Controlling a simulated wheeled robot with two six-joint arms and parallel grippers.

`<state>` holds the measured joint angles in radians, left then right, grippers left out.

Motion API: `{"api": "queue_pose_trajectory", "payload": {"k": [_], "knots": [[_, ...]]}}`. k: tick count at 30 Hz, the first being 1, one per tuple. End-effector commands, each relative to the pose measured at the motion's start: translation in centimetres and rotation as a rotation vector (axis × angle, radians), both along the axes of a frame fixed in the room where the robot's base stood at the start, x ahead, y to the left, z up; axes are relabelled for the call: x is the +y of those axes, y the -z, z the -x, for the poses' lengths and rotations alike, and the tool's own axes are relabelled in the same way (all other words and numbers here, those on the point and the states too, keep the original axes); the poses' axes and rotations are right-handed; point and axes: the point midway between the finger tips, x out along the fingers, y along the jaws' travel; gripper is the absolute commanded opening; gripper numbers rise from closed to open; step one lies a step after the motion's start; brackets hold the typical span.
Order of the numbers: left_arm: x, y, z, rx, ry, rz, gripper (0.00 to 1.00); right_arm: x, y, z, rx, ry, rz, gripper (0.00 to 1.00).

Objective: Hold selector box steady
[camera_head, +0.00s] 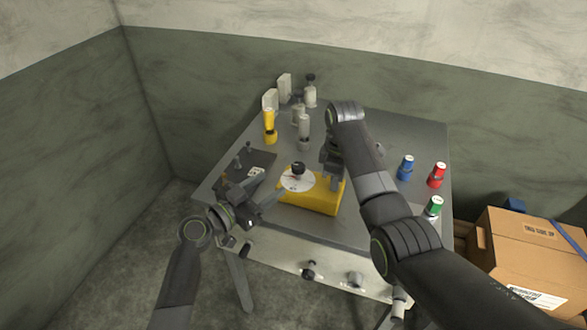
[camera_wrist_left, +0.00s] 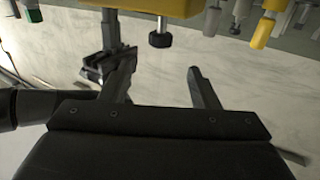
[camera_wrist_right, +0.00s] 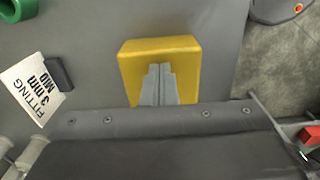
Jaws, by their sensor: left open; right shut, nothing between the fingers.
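The yellow selector box (camera_head: 318,204) sits on the grey table, with a white dial (camera_head: 294,182) and a black knob (camera_head: 298,168) on top. My left gripper (camera_head: 272,208) is open and empty beside the box's left end. In the left wrist view, a yellow body (camera_wrist_left: 165,7) shows at the top edge, beyond the open fingers (camera_wrist_left: 161,64). My right gripper (camera_head: 337,184) is at the box's right end. In the right wrist view its fingers (camera_wrist_right: 158,84) are shut and empty over a yellow face (camera_wrist_right: 186,62); I cannot tell whether they touch it.
A yellow bottle (camera_head: 269,124) and grey fittings (camera_head: 304,130) stand at the back. Blue (camera_head: 406,168), red (camera_head: 437,175) and green (camera_head: 434,206) containers stand along the right side. A dark tray (camera_head: 262,160) lies at the left. A cardboard box (camera_head: 520,250) is right of the table.

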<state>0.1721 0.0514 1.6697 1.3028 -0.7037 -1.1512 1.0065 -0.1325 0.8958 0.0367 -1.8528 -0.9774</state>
Motion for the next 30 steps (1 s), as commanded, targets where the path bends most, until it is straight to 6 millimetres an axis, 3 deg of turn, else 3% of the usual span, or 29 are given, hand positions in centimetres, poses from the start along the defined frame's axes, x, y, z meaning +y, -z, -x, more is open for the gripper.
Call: {"api": "queue_pose_trajectory", "payload": {"k": [1, 6, 13, 27, 30], "knots": [[-0.8, 0.0, -0.9, -0.001, 0.002, 0.002, 0.55, 0.1, 0.7, 0.4, 0.018, -0.001, -0.001, 0.00], [-3.2, 0.0, -3.6, -0.001, 0.002, 0.001, 0.55, 0.1, 0.7, 0.4, 0.018, -0.001, -0.001, 0.00], [-5.3, 0.0, -6.1, -0.001, 0.001, -0.002, 0.55, 0.0, 0.7, 0.4, 0.017, -0.001, -0.001, 0.00], [-6.1, 0.1, -7.0, 0.000, 0.001, -0.004, 0.55, 0.0, 0.7, 0.4, 0.016, -0.001, 0.000, 0.00], [-6.1, 0.1, -7.0, 0.000, 0.001, -0.004, 0.45, 0.0, 0.7, 0.4, 0.016, 0.000, 0.000, 0.00]]}}
